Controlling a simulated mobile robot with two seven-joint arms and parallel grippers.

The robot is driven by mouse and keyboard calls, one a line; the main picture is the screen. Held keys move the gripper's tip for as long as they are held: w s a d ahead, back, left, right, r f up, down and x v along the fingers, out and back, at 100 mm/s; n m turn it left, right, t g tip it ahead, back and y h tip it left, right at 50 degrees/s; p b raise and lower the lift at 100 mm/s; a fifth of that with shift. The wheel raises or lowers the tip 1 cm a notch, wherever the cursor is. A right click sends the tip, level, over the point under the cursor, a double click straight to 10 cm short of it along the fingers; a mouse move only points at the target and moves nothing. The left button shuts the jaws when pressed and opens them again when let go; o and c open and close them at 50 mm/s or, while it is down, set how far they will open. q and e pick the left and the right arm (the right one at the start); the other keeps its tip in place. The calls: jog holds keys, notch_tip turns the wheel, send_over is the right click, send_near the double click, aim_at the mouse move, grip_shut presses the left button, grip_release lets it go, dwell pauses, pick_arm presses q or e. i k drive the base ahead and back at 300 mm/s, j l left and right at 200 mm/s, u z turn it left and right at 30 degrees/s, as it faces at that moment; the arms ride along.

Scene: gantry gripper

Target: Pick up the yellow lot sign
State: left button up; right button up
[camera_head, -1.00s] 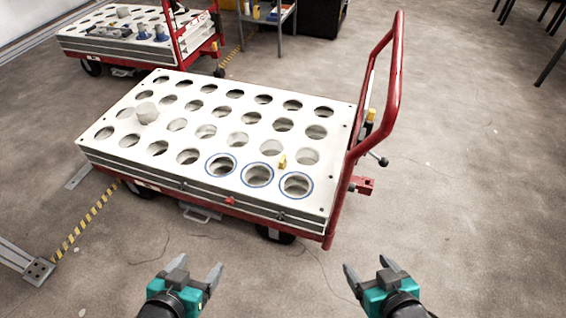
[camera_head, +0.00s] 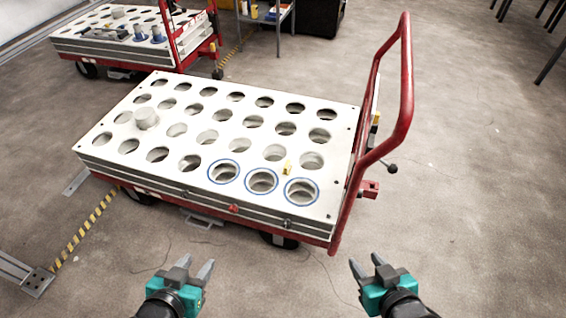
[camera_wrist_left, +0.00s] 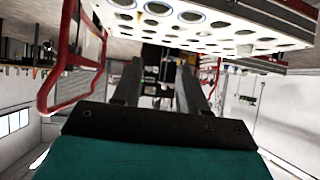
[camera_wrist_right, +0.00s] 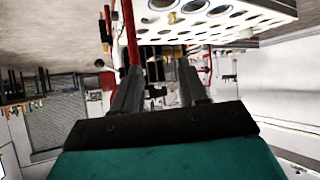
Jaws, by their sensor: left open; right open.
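The yellow lot sign (camera_head: 287,167) is a small upright tag on the white top of the cart, between the holes near the right end, just behind the blue-ringed holes. It also shows as a small yellow patch in the right wrist view (camera_wrist_right: 172,18). My left gripper (camera_head: 197,265) is open and empty in front of the cart's near side. My right gripper (camera_head: 366,262) is open and empty, near the cart's front right corner. Both are well apart from the sign.
The cart's white plate (camera_head: 345,140) has rows of round holes, with a grey cylinder (camera_head: 146,118) at the left. A tall red handle (camera_head: 405,90) rises at the right end. A second cart (camera_head: 90,45) stands behind. The floor in front is clear.

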aim_at(288, 168)
jog(key=i+j, duration=0.55)
jog(key=i+j+z, duration=0.1)
jog(key=i+j, duration=0.45)
jog(key=j, duration=0.2)
